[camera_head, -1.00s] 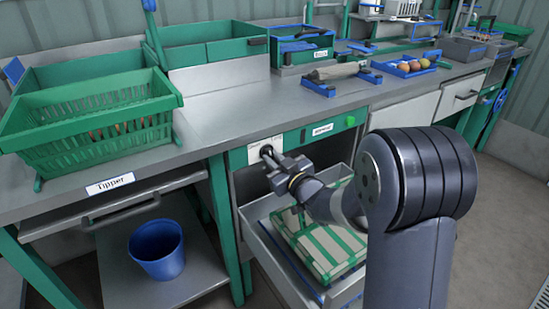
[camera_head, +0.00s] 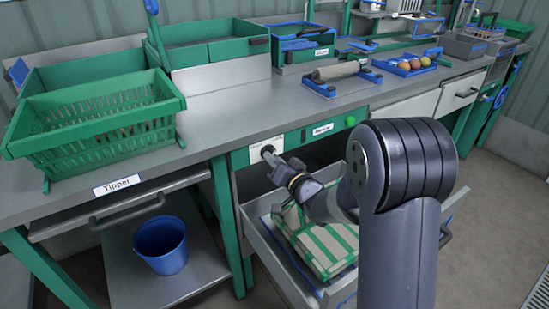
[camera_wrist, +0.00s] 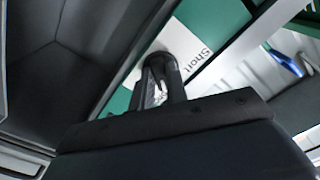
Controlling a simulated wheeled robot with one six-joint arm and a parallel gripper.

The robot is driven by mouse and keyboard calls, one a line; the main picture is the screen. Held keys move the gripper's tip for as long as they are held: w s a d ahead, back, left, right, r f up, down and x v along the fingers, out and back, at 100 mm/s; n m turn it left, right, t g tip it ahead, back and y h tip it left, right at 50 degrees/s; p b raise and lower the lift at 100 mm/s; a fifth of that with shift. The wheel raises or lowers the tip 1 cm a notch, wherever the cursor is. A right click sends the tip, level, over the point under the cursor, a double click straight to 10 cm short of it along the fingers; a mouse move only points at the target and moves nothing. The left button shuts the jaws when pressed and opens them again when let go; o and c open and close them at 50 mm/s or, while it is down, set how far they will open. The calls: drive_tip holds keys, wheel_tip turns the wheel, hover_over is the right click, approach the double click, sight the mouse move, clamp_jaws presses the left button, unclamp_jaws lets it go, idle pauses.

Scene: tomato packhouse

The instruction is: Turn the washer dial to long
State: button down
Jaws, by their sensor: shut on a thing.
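The washer dial (camera_head: 267,149) is a dark round knob on a white plate (camera_head: 256,153) at the left end of the washer's green front panel. My gripper (camera_head: 271,158) is at the dial, shut on it. In the wrist view my fingers (camera_wrist: 162,85) reach the dark dial (camera_wrist: 158,62) at the white plate. The word "Short" (camera_wrist: 201,63) is readable beside the dial. No "Long" mark can be read, and the dial's pointer is hidden or too small to tell.
Below the panel an open drawer (camera_head: 272,270) holds a green-striped pale bundle (camera_head: 322,248). A green button (camera_head: 350,121) sits right of the dial. A green basket (camera_head: 95,125) stands on the counter, and a blue bucket (camera_head: 160,247) stands on the shelf below.

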drive_tip(key=shift+m, duration=0.6)
drive_tip(key=c, duration=1.4)
unclamp_jaws()
drive_tip(key=p+v, duration=0.1)
drive_tip(key=v, duration=0.9)
drive_tip(key=shift+s+d, duration=0.25)
drive_tip(key=shift+s, duration=0.1)
